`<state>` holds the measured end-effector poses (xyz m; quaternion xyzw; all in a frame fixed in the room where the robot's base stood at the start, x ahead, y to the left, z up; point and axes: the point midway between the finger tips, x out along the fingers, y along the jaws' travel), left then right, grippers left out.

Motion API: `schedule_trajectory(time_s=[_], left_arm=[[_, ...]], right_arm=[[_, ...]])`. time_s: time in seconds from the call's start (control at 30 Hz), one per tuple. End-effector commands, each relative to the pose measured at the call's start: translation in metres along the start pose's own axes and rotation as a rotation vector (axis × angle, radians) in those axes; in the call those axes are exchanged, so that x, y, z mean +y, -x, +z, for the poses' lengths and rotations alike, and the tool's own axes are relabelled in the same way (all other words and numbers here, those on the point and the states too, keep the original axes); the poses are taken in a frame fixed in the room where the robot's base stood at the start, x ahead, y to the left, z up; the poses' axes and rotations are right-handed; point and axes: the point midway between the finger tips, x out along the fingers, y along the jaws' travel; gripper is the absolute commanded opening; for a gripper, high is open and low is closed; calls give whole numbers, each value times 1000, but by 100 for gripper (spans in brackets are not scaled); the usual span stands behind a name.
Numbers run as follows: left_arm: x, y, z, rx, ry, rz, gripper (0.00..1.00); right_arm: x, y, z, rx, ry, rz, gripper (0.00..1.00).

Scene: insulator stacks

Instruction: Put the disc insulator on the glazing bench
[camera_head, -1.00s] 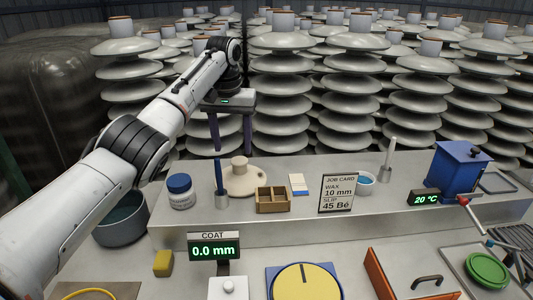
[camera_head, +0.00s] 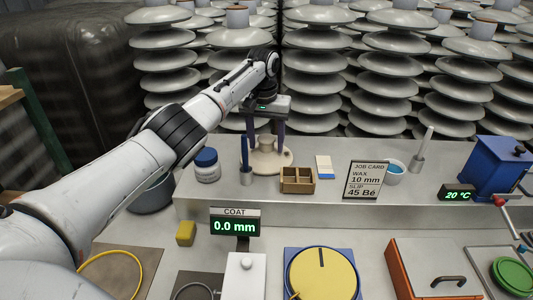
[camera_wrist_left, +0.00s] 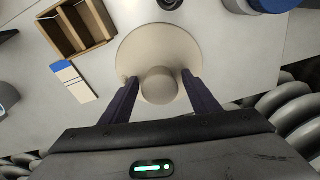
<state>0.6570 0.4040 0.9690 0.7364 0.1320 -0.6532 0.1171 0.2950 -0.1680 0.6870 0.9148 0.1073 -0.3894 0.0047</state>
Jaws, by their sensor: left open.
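The disc insulator (camera_head: 277,162) is a cream disc with a raised knob on top. It sits flat on the raised back shelf of the bench (camera_head: 330,205). My left gripper (camera_head: 265,135) is open, with its fingers pointing down around the knob. In the left wrist view the disc insulator (camera_wrist_left: 150,40) lies under the gripper (camera_wrist_left: 157,92), and its round knob is between the two fingers. Whether the fingers touch the knob I cannot tell. My right gripper is not in view.
Close around the disc are a blue-lidded jar (camera_head: 207,172), a holder with a blue tool (camera_head: 246,172) and a wooden box (camera_head: 297,180). A job card (camera_head: 363,180) stands to the right. In front are a coat display (camera_head: 234,224) and a yellow round plate (camera_head: 322,272).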

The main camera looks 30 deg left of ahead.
Motion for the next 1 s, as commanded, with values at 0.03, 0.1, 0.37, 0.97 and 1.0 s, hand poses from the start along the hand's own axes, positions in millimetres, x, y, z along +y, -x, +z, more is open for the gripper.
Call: schedule_trajectory(time_s=[0.03, 0.1, 0.37, 0.97, 1.0], left_arm=[[0, -2, 0, 0, -1, 0, 56], [0, -2, 0, 1, -1, 1, 56], [0, -2, 0, 1, -1, 0, 34], [1, 2, -2, 7, -2, 3, 0], [1, 4, -2, 7, -2, 3, 0]], right_arm=[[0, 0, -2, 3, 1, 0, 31], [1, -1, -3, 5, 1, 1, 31], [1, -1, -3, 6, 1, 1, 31], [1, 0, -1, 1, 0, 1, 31], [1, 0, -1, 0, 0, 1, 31]])
